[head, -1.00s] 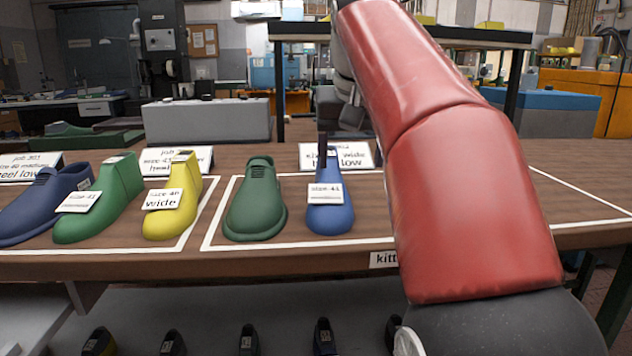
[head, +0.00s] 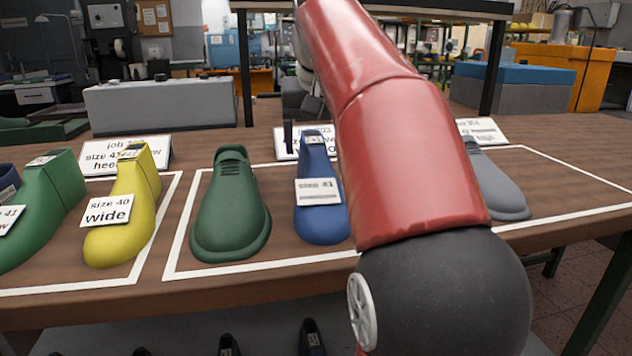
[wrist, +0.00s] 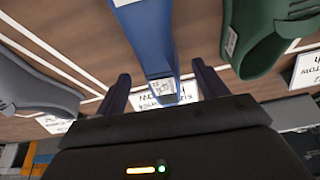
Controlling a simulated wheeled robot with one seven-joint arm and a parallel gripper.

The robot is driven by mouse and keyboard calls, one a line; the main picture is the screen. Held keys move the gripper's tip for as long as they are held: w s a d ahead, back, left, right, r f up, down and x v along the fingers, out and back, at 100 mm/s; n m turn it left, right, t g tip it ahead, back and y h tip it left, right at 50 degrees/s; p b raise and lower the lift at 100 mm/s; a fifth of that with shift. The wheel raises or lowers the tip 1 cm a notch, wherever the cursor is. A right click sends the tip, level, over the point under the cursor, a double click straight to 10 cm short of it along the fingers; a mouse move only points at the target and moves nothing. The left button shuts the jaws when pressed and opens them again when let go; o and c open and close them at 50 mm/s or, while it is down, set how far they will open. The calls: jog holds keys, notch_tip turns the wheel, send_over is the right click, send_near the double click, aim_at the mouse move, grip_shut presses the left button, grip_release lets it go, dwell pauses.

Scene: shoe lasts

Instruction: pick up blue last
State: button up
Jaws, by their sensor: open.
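The blue last (head: 318,225) stands on the wooden table inside a white-outlined area, with a white "size 41" tag on it. It also shows in the wrist view (wrist: 148,38), where its narrow end with a small label reaches between my gripper's fingers (wrist: 160,80). The fingers are apart, one on each side of that end, with gaps visible.
A green last (head: 231,205) stands close left of the blue one, and a grey last (head: 493,185) stands to the right, partly behind my arm. A yellow last (head: 125,215) and another green last (head: 42,205) are further left. White cards (head: 484,131) stand behind the lasts.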

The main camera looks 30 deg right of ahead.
jog(key=shift+x, duration=1.25)
jog(key=c, duration=1.5)
jog(key=shift+c, duration=0.2)
jog(key=shift+r, duration=0.15)
notch_tip(320, 180, up, 8)
jog(key=shift+f+p, duration=0.15)
jog(key=shift+p, duration=0.7)
jog(key=shift+r, duration=1.05)
